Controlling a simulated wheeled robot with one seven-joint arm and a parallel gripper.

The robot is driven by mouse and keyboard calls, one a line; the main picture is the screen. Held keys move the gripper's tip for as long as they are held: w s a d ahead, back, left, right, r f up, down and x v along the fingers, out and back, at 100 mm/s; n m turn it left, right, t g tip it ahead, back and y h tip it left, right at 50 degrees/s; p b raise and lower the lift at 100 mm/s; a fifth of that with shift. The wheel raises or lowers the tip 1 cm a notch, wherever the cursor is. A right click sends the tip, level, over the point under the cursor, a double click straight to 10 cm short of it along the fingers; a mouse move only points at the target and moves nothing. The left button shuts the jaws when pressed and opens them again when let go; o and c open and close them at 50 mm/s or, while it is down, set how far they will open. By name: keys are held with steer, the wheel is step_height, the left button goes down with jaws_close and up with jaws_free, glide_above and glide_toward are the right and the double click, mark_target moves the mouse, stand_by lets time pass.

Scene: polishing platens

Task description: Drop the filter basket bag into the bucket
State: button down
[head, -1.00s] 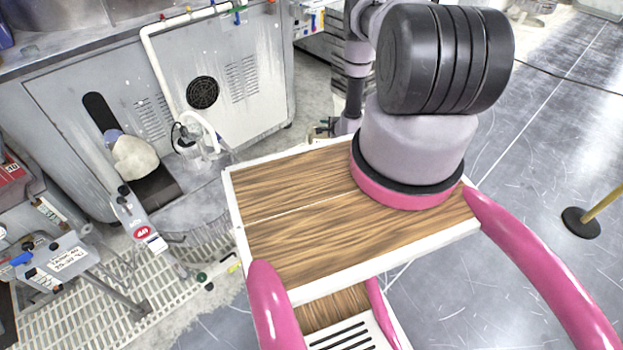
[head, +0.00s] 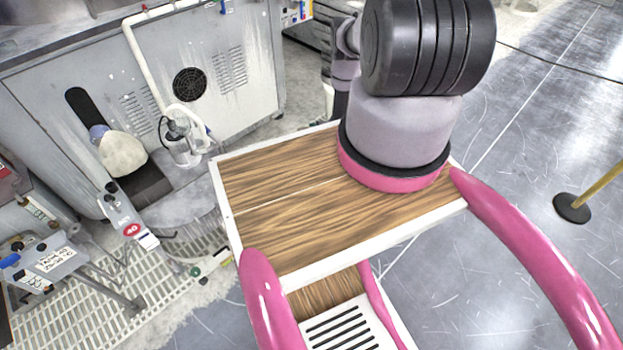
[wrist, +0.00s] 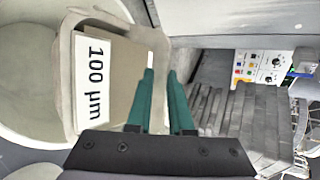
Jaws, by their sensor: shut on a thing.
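The filter basket bag (wrist: 128,75) is a beige-grey, boxy bag with a white label reading "100 µm" in the wrist view. My gripper (wrist: 162,78) has two green fingers, shut on the bag's right edge. A round, off-white vessel with a thick rim, which looks like the bucket (wrist: 22,75), is at the left of the wrist view. The bag overlaps its right side in the picture; I cannot tell whether the bag is above it or beside it. My gripper and the held bag do not show in the head view.
A grey machine cabinet (head: 235,105) with a fan grille stands at the back left. A pale lump with a blue top (head: 122,153) and a small clear container with a hose (head: 180,150) are before it. A yellow post (head: 600,190) stands at right on open grey floor.

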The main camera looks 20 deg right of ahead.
steer(key=c, duration=0.7)
jaws_free()
steer(key=shift+c, duration=0.2)
steer(key=v, duration=1)
steer(key=shift+s+r, duration=0.25)
steer(key=shift+s, duration=0.1)
